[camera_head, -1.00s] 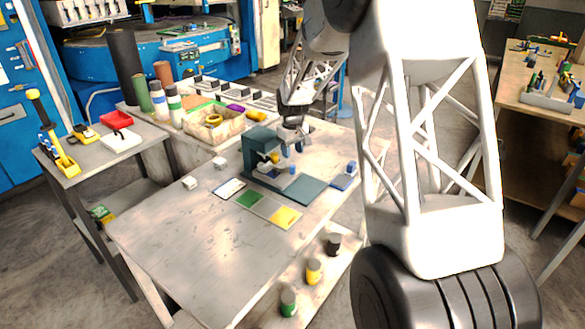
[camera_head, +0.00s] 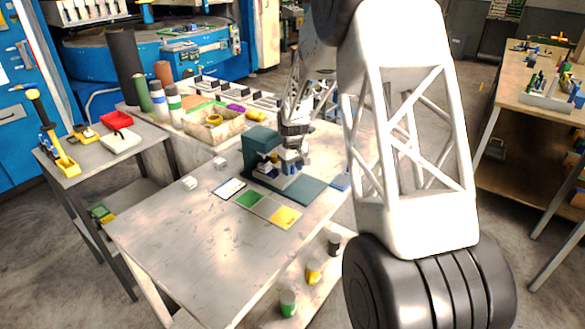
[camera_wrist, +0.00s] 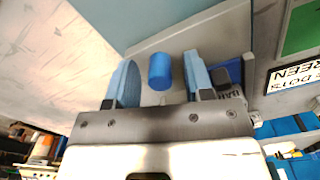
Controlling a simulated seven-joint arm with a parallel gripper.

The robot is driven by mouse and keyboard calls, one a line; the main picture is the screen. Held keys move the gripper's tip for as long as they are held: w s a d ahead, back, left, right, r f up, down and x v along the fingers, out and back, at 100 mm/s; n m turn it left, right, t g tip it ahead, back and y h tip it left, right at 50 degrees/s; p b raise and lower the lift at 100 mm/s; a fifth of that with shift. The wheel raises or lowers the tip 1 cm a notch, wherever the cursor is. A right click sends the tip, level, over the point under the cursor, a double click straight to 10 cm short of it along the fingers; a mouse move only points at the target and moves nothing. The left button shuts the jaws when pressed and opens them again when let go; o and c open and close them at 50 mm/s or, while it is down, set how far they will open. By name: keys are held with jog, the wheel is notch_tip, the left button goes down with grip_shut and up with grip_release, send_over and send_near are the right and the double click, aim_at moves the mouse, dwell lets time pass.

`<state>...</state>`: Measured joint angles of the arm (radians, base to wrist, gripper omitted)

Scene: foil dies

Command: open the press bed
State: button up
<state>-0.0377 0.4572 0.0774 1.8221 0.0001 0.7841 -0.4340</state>
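The teal press (camera_head: 262,143) stands on its flat teal base (camera_head: 306,188) on the table. My gripper (camera_head: 291,162) is low at the front of the press in the head view, hiding part of the bed area. In the wrist view my gripper (camera_wrist: 160,80) is open, with one light-blue finger on each side of a blue cylindrical knob (camera_wrist: 160,70). Gaps show between the knob and both fingers. The knob stands out from a grey plate (camera_wrist: 222,37), beside a teal surface (camera_wrist: 135,18). Whether the bed is open cannot be told.
Green (camera_head: 249,199) and yellow (camera_head: 286,217) cards lie in front of the press, with a white label card (camera_head: 229,188). Small white blocks (camera_head: 190,183) sit to the left. A parts tray (camera_head: 212,130) stands behind. The table's front left is clear.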

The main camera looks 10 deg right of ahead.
grip_shut()
jog(key=shift+s+d, duration=0.1)
jog(key=s+d, duration=0.8)
dwell(0.4)
jog(key=shift+o, duration=0.3)
grip_release()
